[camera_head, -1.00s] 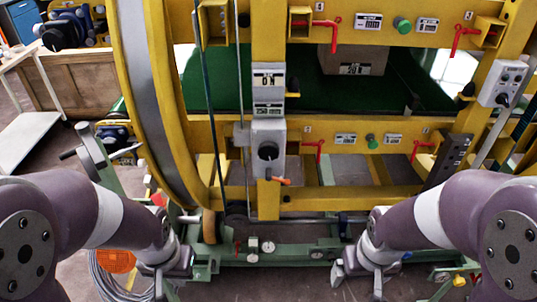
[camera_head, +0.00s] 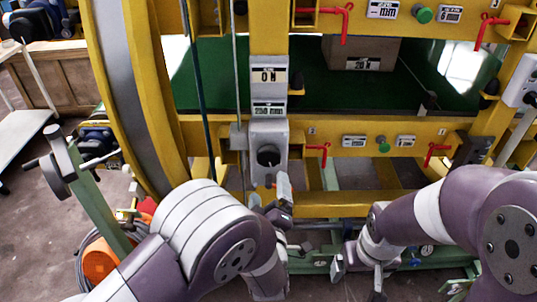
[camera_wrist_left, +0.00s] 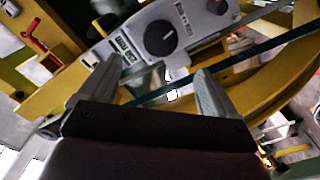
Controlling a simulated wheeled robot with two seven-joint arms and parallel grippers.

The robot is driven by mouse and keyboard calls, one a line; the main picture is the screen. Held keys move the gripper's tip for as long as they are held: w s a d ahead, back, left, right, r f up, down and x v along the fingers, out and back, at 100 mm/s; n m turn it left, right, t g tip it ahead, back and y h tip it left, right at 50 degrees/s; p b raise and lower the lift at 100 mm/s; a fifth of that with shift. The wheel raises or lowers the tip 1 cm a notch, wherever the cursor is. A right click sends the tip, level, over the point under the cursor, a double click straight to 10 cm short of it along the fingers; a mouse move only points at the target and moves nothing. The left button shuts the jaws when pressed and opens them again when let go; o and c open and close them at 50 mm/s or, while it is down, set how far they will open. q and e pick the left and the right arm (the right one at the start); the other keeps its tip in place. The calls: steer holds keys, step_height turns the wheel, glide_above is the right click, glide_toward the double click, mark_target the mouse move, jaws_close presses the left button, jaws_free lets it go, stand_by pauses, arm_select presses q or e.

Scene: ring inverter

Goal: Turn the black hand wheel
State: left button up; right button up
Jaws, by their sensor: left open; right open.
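A round black hand wheel (camera_head: 268,155) sits on the front of a grey control box (camera_head: 268,130) on the yellow upright. It also shows in the left wrist view (camera_wrist_left: 160,38), beyond my fingers. My left gripper (camera_head: 274,190) is just below the wheel in the head view, apart from it. In the left wrist view, my left gripper (camera_wrist_left: 155,72) has its two grey fingers spread, with nothing between them. My right gripper (camera_head: 358,270) is open and empty, low and right of the box. My left forearm hides part of the frame below the box.
Red levers (camera_head: 318,150) and a green button (camera_head: 384,145) line the yellow beam right of the box. A large yellow ring (camera_head: 155,100) stands left. A dark cable (camera_head: 197,80) runs beside it. A grey disc with a handle (camera_head: 58,178) tops a green post.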

mark_target(269, 159)
arm_select(q)
steer(key=w+p, duration=0.1)
steer(key=w, duration=1.1)
steer(key=shift+w, duration=0.15)
steer(key=c, duration=1)
